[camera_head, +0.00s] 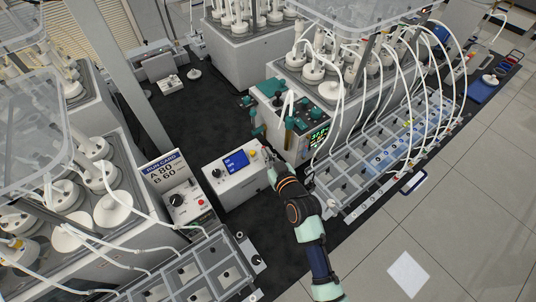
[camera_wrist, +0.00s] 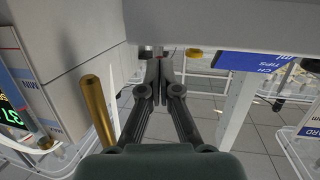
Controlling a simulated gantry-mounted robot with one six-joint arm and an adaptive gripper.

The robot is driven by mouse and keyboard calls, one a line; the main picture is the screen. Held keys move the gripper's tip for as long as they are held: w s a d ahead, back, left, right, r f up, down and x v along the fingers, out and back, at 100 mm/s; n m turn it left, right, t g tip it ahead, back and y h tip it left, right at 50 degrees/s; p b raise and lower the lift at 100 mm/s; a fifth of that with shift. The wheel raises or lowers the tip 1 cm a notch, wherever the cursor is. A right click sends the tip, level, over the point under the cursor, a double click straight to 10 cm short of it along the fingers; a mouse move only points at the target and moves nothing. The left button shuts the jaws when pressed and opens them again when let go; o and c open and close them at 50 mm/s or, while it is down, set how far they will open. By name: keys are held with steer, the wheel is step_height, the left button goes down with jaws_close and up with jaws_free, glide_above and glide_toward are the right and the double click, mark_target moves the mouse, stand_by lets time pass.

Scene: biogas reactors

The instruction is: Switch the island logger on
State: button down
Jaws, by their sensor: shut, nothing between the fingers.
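A white box with a lit blue screen (camera_head: 235,162), which I take to be the island logger, stands on the dark mat in the middle of the head view. A dark knob (camera_head: 216,173) is left of its screen and a yellow button (camera_head: 253,153) is on its right side. In the wrist view its blue screen (camera_wrist: 250,61) appears upside down at the top, with a yellow part (camera_wrist: 194,53) beside it. My gripper (camera_wrist: 165,56) is shut and empty, its tips close to the panel's edge. It sits at the box's right end (camera_head: 269,154). I cannot tell whether the tips touch it.
A controller with green digits (camera_head: 318,136) stands close on the right; its side fills the left of the wrist view, near a brass rod (camera_wrist: 98,110). A run card box (camera_head: 187,205) stands left. Trays with tubes (camera_head: 362,158) lie right of my arm.

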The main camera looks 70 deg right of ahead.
steer(key=shift+r, duration=0.1)
steer(key=shift+r+g+p, duration=0.25)
steer(key=shift+g+p, duration=0.05)
steer(key=shift+p, duration=0.65)
steer(key=shift+w+p, duration=0.1)
steer(key=shift+p, duration=0.2)
steer(key=shift+y+p, duration=0.3)
steer(key=shift+p, duration=0.15)
